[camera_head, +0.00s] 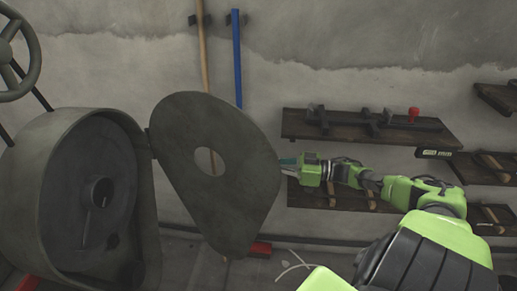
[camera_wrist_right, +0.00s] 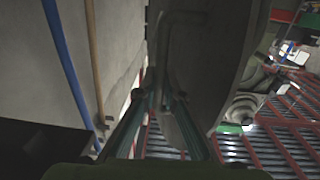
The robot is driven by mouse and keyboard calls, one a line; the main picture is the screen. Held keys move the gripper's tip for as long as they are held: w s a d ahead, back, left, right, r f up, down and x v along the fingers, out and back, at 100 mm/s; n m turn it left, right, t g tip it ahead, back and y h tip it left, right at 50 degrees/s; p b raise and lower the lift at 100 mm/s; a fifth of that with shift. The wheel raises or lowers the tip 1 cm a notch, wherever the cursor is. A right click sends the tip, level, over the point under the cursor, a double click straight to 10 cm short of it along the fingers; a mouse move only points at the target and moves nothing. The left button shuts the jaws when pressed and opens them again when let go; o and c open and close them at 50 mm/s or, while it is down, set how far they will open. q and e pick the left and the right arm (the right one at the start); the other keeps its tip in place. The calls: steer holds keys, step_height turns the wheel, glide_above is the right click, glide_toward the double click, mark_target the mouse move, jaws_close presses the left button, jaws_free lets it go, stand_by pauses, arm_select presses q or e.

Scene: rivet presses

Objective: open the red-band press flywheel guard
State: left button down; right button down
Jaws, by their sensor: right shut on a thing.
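The flywheel guard (camera_head: 226,115) is a dark grey plate with a round hole, hinged on the right side of the press housing (camera_head: 62,124). It stands swung out to the right, and the housing's dark interior with the flywheel hub (camera_head: 102,192) is exposed. My right gripper (camera_head: 288,164) is at the guard's far right edge, shut on the guard. In the right wrist view the gripper (camera_wrist_right: 160,105) has its fingers around a part of the guard (camera_wrist_right: 180,65); the exact grip is dark. A red patch (camera_head: 28,283) shows low on the press. My left gripper is not in view.
A handwheel (camera_head: 18,55) is at the upper left. A wooden pole (camera_head: 203,50) and a blue pole (camera_head: 237,60) lean on the wall behind the guard. Wall shelves (camera_head: 350,128) with tools are behind my right arm. A red object (camera_head: 260,249) lies low behind the guard.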

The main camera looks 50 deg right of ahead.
steer(key=shift+w+d+f, duration=0.1)
steer(key=shift+w+d, duration=0.1)
steer(key=shift+d, duration=0.2)
steer(key=c, duration=2.4)
jaws_free()
steer(key=v, duration=1.2)
steer(key=shift+w, duration=0.1)
